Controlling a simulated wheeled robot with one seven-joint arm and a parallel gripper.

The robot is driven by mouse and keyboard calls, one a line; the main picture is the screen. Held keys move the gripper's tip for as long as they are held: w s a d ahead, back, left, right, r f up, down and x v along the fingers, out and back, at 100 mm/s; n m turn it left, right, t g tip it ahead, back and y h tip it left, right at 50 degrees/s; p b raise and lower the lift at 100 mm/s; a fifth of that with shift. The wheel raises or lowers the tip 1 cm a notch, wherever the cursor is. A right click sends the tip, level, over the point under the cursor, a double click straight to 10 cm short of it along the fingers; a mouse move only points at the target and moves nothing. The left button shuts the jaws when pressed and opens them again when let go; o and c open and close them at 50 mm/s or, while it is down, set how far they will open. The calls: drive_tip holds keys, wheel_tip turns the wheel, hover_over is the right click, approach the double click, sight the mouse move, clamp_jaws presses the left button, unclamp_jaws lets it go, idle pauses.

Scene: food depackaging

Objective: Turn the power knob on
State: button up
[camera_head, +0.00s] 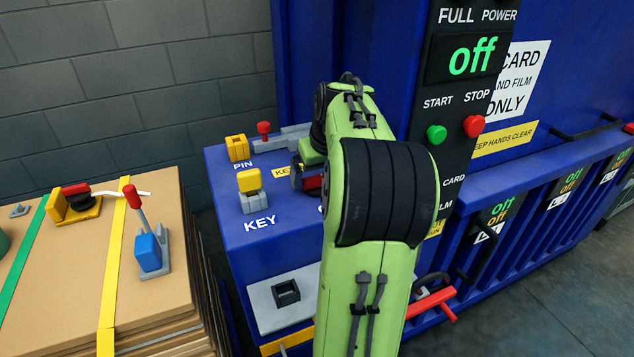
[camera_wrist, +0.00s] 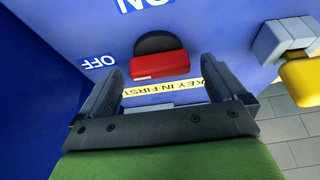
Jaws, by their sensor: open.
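The power knob (camera_wrist: 160,65) is a red bar on a round black base on the blue panel, seen in the wrist view. An OFF label (camera_wrist: 97,62) is left of it and an ON label above it, cut by the frame edge. My gripper (camera_wrist: 160,72) is open, with one finger on each side of the red bar; I cannot tell whether they touch it. In the head view my arm hides most of the gripper, and a bit of the red knob (camera_head: 313,183) shows. The display (camera_head: 472,55) reads "off" in green.
A yellow key (camera_head: 249,181) sits in a grey holder on the blue panel, with a yellow pin block (camera_head: 237,148) behind it. Green start (camera_head: 436,134) and red stop (camera_head: 474,126) buttons are to the right. A cardboard stack (camera_head: 85,290) with a red-handled tool stands at left.

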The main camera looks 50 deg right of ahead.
drive_tip(key=shift+w+d+f, duration=0.1)
drive_tip(key=shift+w+f, duration=0.05)
drive_tip(key=shift+f, duration=0.3)
drive_tip(key=c, duration=1.1)
drive_tip(key=shift+o, duration=0.2)
drive_tip(key=shift+r, duration=0.1)
